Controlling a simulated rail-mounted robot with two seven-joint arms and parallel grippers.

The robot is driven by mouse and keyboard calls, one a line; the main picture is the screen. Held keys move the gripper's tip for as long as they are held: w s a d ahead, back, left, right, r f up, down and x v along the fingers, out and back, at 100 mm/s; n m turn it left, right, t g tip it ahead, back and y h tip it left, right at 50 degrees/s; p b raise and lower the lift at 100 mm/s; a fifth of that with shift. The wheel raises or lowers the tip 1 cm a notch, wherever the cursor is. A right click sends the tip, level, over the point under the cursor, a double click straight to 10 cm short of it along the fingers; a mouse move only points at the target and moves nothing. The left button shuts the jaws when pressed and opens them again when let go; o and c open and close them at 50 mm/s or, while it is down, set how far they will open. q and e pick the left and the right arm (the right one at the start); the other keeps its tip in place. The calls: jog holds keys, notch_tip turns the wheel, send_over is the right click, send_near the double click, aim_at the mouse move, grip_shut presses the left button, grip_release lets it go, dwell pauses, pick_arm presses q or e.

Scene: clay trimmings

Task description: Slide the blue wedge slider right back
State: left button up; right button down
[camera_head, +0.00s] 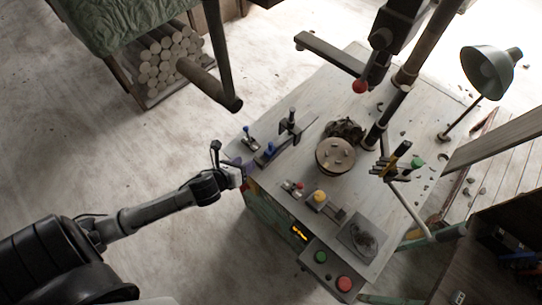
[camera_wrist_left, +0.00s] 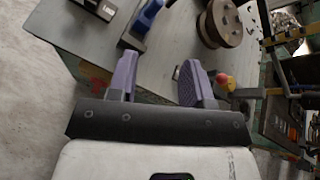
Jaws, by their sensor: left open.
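The blue wedge slider (camera_head: 269,150) sits on a dark track near the left edge of the grey worktable (camera_head: 300,150). In the left wrist view a blue piece (camera_wrist_left: 148,15), which looks like the same slider, shows at the top, cut by the frame edge. My left gripper (camera_head: 241,167) is at the table's left edge, just left of and nearer than the slider. In the left wrist view its two purple fingers (camera_wrist_left: 160,80) stand wide apart with nothing between them. The slider lies beyond the fingertips, apart from them. My right gripper is not in view.
A round brown turntable (camera_head: 335,156) stands right of the slider. A yellow knob (camera_head: 319,197), a green button (camera_head: 320,257) and a red button (camera_head: 344,284) lie along the near side. Open floor lies left of the table.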

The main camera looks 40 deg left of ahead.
aim_at(271, 146)
pick_arm(q)
jog(key=w+f+m+b, duration=0.1)
jog(key=w+f+m, duration=0.1)
jog(key=w, duration=0.3)
jog(key=w+f+m+b, duration=0.1)
jog(key=w+f+b, duration=0.1)
jog(key=w, duration=0.3)
jog(key=w+a+f+m+t+b, duration=0.1)
jog(key=w+f+m, duration=0.1)
jog(key=w+f, duration=0.2)
jog(key=shift+w+f+m+h, duration=0.3)
jog(key=shift+w+h, duration=0.1)
jog(key=shift+w, duration=0.05)
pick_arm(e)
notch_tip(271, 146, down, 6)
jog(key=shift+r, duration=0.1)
pick_arm(q)
jog(key=shift+c, duration=0.4)
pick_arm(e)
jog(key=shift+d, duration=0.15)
pick_arm(q)
jog(key=shift+c, duration=0.8)
grip_shut()
